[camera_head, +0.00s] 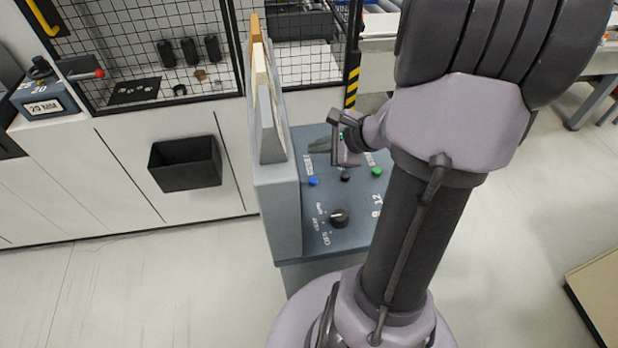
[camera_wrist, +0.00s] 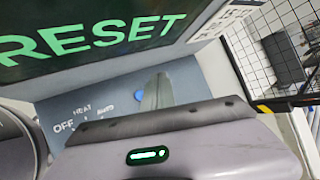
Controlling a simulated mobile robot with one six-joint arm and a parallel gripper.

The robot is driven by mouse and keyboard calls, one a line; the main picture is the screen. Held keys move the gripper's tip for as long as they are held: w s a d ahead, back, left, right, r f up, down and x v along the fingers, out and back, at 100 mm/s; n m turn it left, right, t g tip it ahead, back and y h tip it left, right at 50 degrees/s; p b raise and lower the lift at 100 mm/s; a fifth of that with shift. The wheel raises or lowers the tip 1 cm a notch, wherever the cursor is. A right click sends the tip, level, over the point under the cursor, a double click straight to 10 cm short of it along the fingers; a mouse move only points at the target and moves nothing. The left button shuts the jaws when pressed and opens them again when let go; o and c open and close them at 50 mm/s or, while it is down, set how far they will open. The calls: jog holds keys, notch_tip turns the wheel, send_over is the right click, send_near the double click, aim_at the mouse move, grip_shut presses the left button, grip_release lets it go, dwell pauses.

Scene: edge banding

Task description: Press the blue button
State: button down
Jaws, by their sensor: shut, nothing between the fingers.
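The blue button (camera_head: 313,181) is a small round cap on the sloped blue-grey control panel (camera_head: 318,247), at the left of a row of buttons. It also shows in the wrist view (camera_wrist: 139,96), just left of my fingers. My gripper (camera_head: 318,146) is shut and empty. It is over the far part of the panel, and in the head view its fingers appear beyond the blue button, apart from it. In the wrist view the shut fingers (camera_wrist: 158,92) show as one grey-green wedge beyond the gripper body. The height of the fingertips above the panel is hard to tell.
A black button (camera_head: 345,175) and a green button (camera_head: 377,171) share the row. A black rotary knob (camera_head: 339,217) sits nearer. An upright grey board (camera_head: 272,165) borders the panel's left, and a mesh fence (camera_head: 160,50) stands behind. A large RESET sign (camera_wrist: 95,38) fills the wrist view's top.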

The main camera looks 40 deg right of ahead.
jog(key=b, duration=0.6)
send_over(316, 181)
notch_tip(316, 181, down, 8)
jog(key=shift+f, duration=0.1)
jog(key=shift+f+b, duration=0.4)
jog(key=shift+b, duration=0.3)
dwell(1.1)
jog(key=shift+f+b, duration=0.4)
jog(key=shift+b, duration=0.2)
jog(key=shift+f+b, duration=0.45)
jog(key=shift+b, duration=0.1)
dwell(0.4)
jog(key=shift+r, duration=0.15)
jog(key=shift+r+p, duration=0.65)
jog(key=shift+r, duration=0.15)
